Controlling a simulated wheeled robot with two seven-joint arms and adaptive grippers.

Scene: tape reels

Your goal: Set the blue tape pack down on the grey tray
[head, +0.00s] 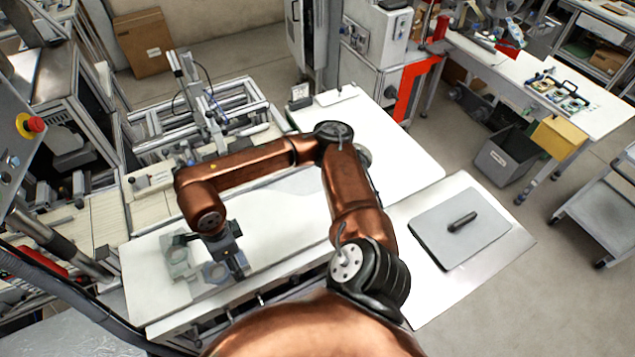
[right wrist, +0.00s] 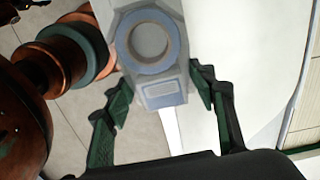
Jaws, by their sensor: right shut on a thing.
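The blue tape pack (head: 215,272), a ring on a pale grey block, is at the left end of the white table. In the right wrist view the pack (right wrist: 163,92) shows its blue ring and labelled block between the green fingers. My right gripper (head: 234,262) points down and is shut on it. Whether the pack touches the table is hard to tell. The grey tray (head: 436,230) lies flat on the white surface at the right, well away from the gripper, with a black bar-shaped piece (head: 462,221) on it. My left gripper is in neither view.
A second grey reel holder (head: 178,257) stands on the table just left of the pack. An aluminium frame rig (head: 200,105) stands behind. My copper right arm crosses the middle of the view. The tray is bare around the black piece.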

